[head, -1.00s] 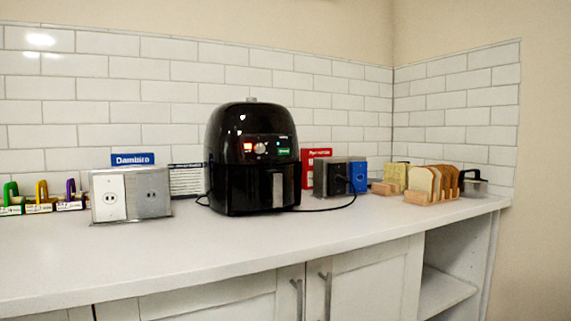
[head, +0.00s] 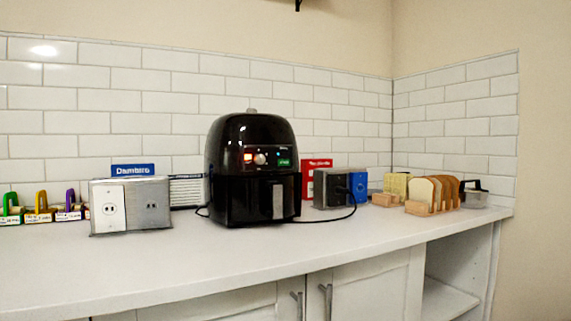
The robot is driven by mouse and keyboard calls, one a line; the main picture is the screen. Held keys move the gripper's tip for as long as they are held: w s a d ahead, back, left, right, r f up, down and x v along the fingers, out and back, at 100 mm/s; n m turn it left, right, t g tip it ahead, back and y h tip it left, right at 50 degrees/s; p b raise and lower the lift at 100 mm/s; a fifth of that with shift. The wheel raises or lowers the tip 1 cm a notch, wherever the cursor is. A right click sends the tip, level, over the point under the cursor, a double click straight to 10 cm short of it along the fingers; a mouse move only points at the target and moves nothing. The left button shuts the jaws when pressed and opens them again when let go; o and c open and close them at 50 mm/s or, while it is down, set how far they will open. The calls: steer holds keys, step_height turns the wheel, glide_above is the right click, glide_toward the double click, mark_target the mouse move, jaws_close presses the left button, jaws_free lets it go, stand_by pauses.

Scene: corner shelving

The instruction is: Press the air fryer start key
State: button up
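The black air fryer (head: 253,170) stands upright on the white counter, near the middle of the head view. Its front panel carries a lit orange-red key (head: 248,157), a round silver knob (head: 260,159) and a lit green key (head: 284,161). The lettering on the keys is too small to read, so I cannot tell which is the start key. The drawer with its grey handle (head: 278,199) is closed. My gripper is not in view; a small dark piece shows at the top edge, and I cannot tell what it is.
Socket boxes stand left (head: 130,205) and right (head: 333,188) of the fryer, with a black cable (head: 335,217) on the counter. Bread slices in a wooden rack (head: 432,205) stand at the right. The counter (head: 240,255) before the fryer is clear.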

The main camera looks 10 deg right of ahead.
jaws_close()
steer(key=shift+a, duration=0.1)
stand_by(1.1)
